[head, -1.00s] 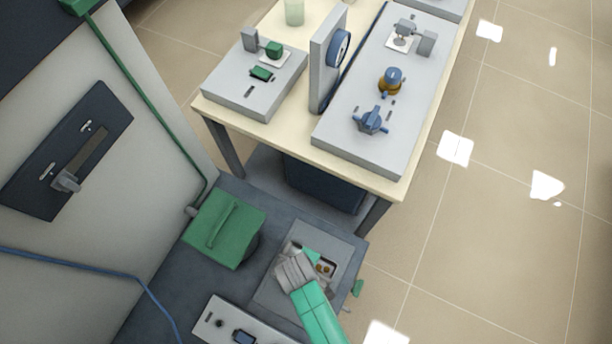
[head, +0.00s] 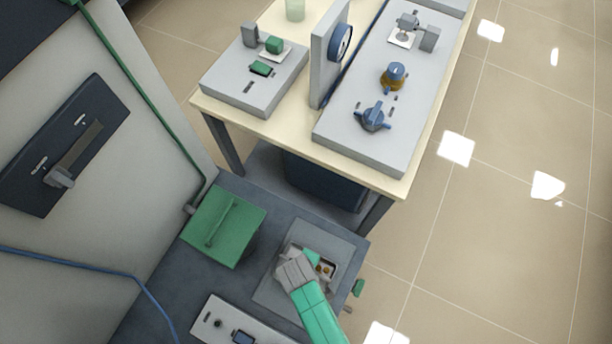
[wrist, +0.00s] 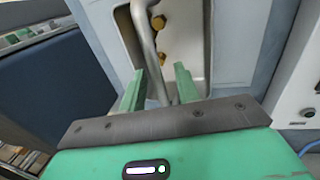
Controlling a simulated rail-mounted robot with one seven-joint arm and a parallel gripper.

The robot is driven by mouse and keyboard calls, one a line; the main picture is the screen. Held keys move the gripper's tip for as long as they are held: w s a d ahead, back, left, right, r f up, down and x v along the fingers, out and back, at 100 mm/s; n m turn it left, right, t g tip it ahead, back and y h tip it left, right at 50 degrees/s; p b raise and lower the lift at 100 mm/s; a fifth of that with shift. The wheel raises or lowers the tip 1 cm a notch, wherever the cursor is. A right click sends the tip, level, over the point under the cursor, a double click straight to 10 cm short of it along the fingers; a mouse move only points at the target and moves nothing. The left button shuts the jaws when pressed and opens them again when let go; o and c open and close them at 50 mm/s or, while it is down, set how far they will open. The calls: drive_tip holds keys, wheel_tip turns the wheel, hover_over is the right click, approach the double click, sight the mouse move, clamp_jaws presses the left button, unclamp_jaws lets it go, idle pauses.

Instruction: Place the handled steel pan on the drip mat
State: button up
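The handled steel pan (head: 325,270) is a shallow metal pan on the dark bench, partly hidden by my gripper in the head view. In the wrist view, the pan (wrist: 182,55) holds a few brass-coloured pieces (wrist: 158,23), and its grey bar handle (wrist: 148,45) runs down between my fingers. My gripper (wrist: 158,88) is over the pan with its two green fingers apart, one each side of the handle, and gaps show beside it. A flat grey square (head: 268,290) lies under and around the pan; I cannot tell whether it is the drip mat.
A green box with a top handle (head: 225,225) stands left of the pan. A control panel (head: 240,325) is in front of it. The furnace wall (head: 120,160) rises at left. A cream table (head: 215,108) with fixtures stands beyond. Open floor lies at right.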

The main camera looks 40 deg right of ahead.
drive_tip(key=shift+r, duration=0.1)
wheel_tip(320, 180, up, 12)
drive_tip(key=s+a+p, duration=0.1)
drive_tip(key=a+p, duration=0.1)
drive_tip(key=p, duration=0.3)
drive_tip(key=w+r+m+t, duration=0.1)
drive_tip(key=w+r+t, duration=0.3)
drive_tip(key=w+r, duration=0.75)
drive_tip(key=w+a+r+m+t, duration=0.15)
drive_tip(key=w+r+t, duration=0.35)
drive_tip(key=r, duration=0.9)
drive_tip(key=w+a+r+m+t, duration=0.15)
drive_tip(key=w+r+t, duration=0.4)
drive_tip(key=r, duration=0.85)
drive_tip(key=s+a+r+t, duration=0.1)
drive_tip(key=s+r+t, duration=0.2)
drive_tip(key=r, duration=0.8)
drive_tip(key=s+a+r+t+y, duration=0.1)
drive_tip(key=s+a+r+t, duration=0.1)
drive_tip(key=r, duration=1)
drive_tip(key=s+a+r+m+t+y, duration=0.1)
drive_tip(key=s+r+t, duration=0.3)
drive_tip(key=r, duration=0.7)
drive_tip(key=shift+s+a+r, duration=0.3)
drive_tip(key=shift+s+r, duration=0.1)
